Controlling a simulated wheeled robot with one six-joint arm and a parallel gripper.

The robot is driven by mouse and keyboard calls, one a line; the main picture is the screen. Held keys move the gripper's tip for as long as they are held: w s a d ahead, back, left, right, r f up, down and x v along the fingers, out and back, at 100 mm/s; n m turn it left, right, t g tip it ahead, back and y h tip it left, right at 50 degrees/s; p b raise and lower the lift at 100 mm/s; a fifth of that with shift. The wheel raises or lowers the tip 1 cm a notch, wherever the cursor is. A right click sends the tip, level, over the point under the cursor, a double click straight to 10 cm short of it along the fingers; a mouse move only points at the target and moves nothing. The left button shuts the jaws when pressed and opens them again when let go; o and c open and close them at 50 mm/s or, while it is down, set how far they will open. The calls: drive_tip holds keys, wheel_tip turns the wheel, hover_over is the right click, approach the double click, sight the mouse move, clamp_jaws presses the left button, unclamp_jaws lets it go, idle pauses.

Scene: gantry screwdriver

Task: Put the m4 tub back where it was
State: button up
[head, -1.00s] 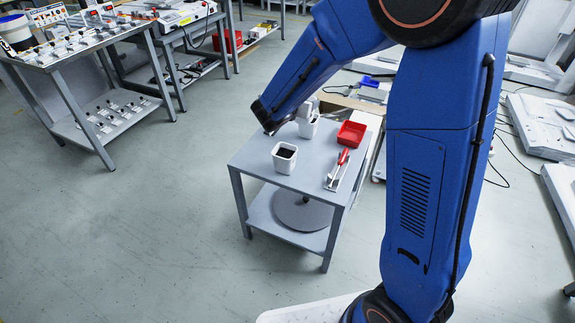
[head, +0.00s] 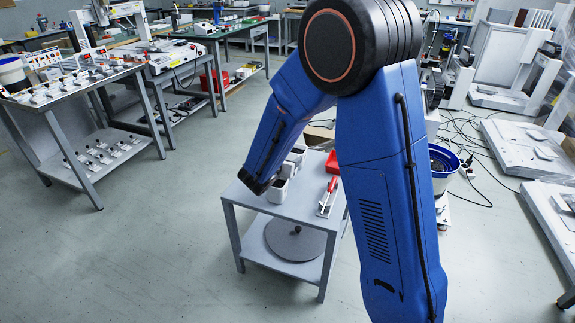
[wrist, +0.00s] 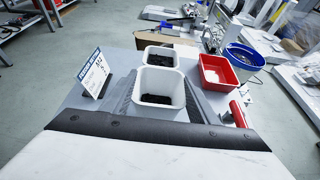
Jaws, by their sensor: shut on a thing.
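A white square tub (wrist: 161,100) with dark small contents sits between the two dark fingers of my gripper (wrist: 160,88), which is shut on it. In the head view this tub (head: 278,191) is at the left part of the small grey table (head: 300,207), at about table height; I cannot tell whether it touches the top. A second white tub (wrist: 168,52), also with dark contents, stands just behind it and shows in the head view (head: 297,155). I cannot read an m4 mark on either tub. My arm hides part of the gripper in the head view.
A red bin (wrist: 216,73) and a red-handled screwdriver (head: 329,194) are on the right of the table. A label card (wrist: 93,74) stands left of the tubs. A blue-rimmed bucket (wrist: 244,57) is beyond. Open floor lies left of the table.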

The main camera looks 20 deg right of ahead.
drive_tip(key=shift+f, duration=1.1)
drive_tip(key=shift+f, duration=0.1)
drive_tip(key=o, duration=1.2)
drive_tip(key=shift+c, duration=0.2)
